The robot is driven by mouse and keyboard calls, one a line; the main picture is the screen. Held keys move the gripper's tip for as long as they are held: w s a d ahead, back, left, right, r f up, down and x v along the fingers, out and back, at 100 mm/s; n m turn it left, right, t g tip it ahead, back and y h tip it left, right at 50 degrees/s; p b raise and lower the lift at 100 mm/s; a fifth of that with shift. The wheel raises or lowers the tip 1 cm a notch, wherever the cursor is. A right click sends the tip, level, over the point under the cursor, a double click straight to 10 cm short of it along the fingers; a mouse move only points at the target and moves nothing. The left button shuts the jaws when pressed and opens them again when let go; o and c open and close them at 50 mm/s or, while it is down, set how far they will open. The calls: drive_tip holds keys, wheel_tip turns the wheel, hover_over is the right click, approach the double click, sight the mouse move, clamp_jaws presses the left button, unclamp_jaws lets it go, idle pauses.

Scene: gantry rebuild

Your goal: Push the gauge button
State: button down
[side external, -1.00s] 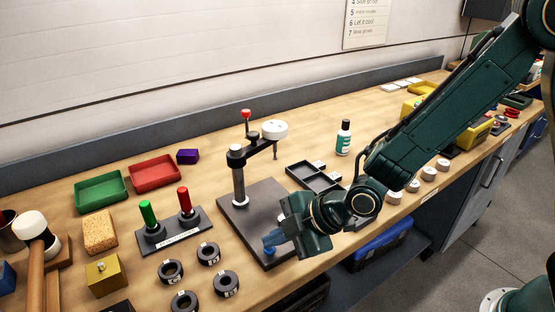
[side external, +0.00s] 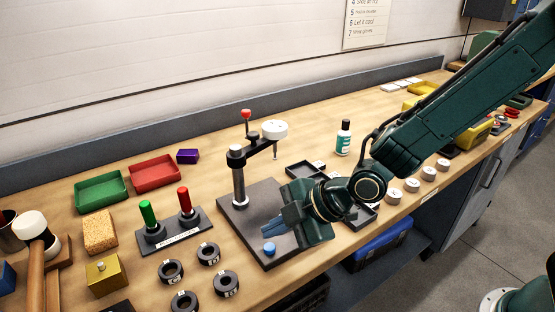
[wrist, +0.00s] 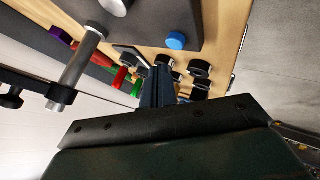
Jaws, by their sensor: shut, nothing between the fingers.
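The gauge stand has a dark base plate (side external: 240,208), an upright post (side external: 239,185) and an arm carrying a white round dial (side external: 274,130). A round blue button (side external: 269,249) sits near the front corner of the plate. It also shows in the wrist view (wrist: 176,40), on the dark plate's edge. My gripper (side external: 287,219) is shut and empty. It is above the plate, up and to the right of the button in the side view, and apart from it. Its fingers (wrist: 158,82) show in the middle of the wrist view, below the button there.
A red-tipped lever (side external: 246,114) stands up from the gauge stand. Left of the plate are a holder with green and red pegs (side external: 170,231) and several black rings (side external: 209,254). A dark divided tray (side external: 312,176) lies behind my gripper, with a bottle (side external: 344,138) beyond it.

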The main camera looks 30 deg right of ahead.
sight(275, 251)
wheel_tip(275, 251, up, 4)
idle(0.5)
drive_tip(key=shift+d, duration=0.1)
drive_tip(key=s+d+r+m+h, duration=0.25)
drive_tip(key=d+r+m, duration=0.2)
drive_tip(key=d, duration=0.25)
drive_tip(key=s+d+r+m+h, duration=0.1)
drive_tip(key=s+d+r+m, duration=0.35)
drive_tip(key=d, duration=0.35)
drive_tip(key=s+d+r+m+h, duration=0.1)
drive_tip(key=s+d+m, duration=0.3)
drive_tip(key=s, duration=0.3)
drive_tip(key=s+d+r+m+g+h, duration=0.1)
drive_tip(key=s+d+m, duration=0.3)
drive_tip(key=s+d, duration=0.2)
drive_tip(key=shift+s+r+h, duration=0.3)
drive_tip(key=shift+s+h, duration=0.05)
drive_tip(key=shift+s, duration=0.5)
